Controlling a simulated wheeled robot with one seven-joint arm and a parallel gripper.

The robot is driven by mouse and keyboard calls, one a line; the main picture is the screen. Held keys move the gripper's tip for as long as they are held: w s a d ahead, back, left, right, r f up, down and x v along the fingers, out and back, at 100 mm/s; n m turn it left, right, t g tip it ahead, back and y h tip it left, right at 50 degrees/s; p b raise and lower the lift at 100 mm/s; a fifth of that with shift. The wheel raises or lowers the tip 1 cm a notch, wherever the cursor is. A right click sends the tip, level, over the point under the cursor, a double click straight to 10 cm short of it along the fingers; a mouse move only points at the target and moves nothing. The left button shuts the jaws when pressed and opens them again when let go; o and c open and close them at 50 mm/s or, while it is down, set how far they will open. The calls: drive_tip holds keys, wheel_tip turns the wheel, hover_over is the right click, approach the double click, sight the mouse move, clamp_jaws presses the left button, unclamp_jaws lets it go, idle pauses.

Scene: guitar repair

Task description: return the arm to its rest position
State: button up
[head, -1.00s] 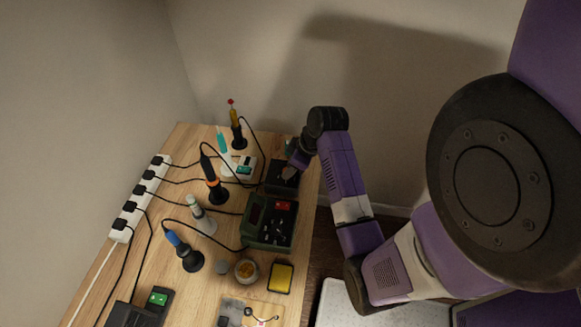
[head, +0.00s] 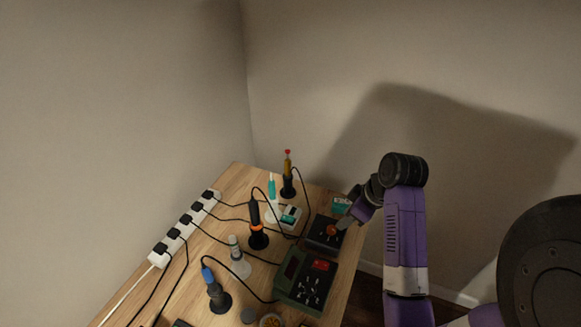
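My arm reaches in from the right in the head view, its purple and white links over the right edge of the workbench (head: 262,177). My gripper (head: 347,220) points down and left at the bench's far right corner, close to a small dark station with an orange-red knob (head: 327,231). The fingers are small and partly hidden by the wrist. I cannot tell whether they are open or shut, or whether they touch the station.
A green station with a red display (head: 306,280) is nearer on the bench. Several corded irons, one with an orange collar (head: 257,228), stand upright. A white power strip (head: 184,228) lies along the left edge. Walls close off the back and left.

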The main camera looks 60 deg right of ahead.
drive_tip(key=w+d+r+m+t+h, duration=0.3)
drive_tip(key=w+d+r+m+h, duration=0.15)
drive_tip(key=d+r+h, duration=0.2)
drive_tip(key=a+r+t, duration=0.2)
drive_tip(key=a+t, duration=0.1)
drive_tip(key=a, duration=0.8)
drive_tip(key=a+r+t, duration=0.2)
drive_tip(key=a+t, duration=0.2)
drive_tip(key=a, duration=0.8)
drive_tip(key=s+a+n+y, duration=0.2)
drive_tip(key=s+a+y, duration=0.2)
drive_tip(key=a, duration=0.5)
drive_tip(key=s+a+n+y, duration=0.3)
drive_tip(key=s+a, duration=0.4)
drive_tip(key=a, duration=0.1)
drive_tip(key=shift+s+a+f+y+b, duration=0.25)
drive_tip(key=shift+s+a+y+b, duration=0.1)
drive_tip(key=shift+s+b, duration=0.05)
drive_tip(key=shift+n, duration=0.25)
